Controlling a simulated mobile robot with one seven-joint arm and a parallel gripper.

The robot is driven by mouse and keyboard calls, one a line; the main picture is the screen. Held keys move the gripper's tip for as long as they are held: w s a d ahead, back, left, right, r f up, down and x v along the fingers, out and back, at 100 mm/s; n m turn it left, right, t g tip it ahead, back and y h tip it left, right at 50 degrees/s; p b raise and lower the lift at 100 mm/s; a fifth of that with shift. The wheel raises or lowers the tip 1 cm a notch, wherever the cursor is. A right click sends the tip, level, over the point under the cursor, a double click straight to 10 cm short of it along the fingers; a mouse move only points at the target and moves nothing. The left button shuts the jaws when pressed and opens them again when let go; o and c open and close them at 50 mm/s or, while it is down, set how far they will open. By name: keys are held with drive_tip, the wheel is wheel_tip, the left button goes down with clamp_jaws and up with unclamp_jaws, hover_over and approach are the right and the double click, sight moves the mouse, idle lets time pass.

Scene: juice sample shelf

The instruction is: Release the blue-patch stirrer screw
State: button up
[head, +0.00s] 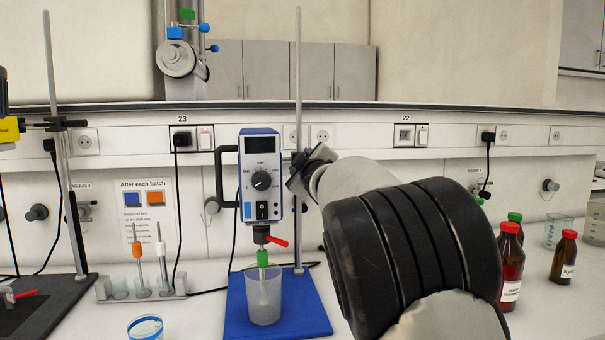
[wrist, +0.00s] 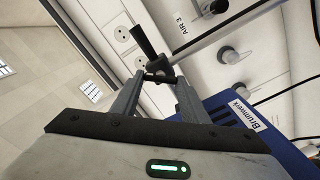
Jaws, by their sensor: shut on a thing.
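The blue-patch stirrer (head: 260,175) hangs on a metal stand rod (head: 298,90) above a blue base (head: 310,318). A light blue patch (head: 247,211) is on its front. My gripper (head: 312,168) is at the rod, right of the stirrer, partly hidden by my arm. In the wrist view my gripper's two grey fingers (wrist: 158,82) close from both sides on the dark stirrer screw (wrist: 160,76). A black bar rises beyond the screw. The stirrer's blue housing (wrist: 228,108), with a name label, lies to the right. The screw's thread is hidden.
A clear beaker (head: 264,300) stands under the stirrer, around its green-banded shaft (head: 263,258). A rack with orange and white-topped shafts (head: 145,290) stands left. Red- and green-capped brown bottles (head: 511,255) stand right. Another stand (head: 55,150) is at far left.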

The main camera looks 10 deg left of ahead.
drive_tip(key=shift+f+n+b, duration=0.15)
drive_tip(key=shift+n+b, duration=1.7)
drive_tip(key=shift+n, duration=2.05)
drive_tip(key=o, duration=1.1)
drive_tip(key=shift+c, duration=0.2)
drive_tip(key=shift+s, duration=0.1)
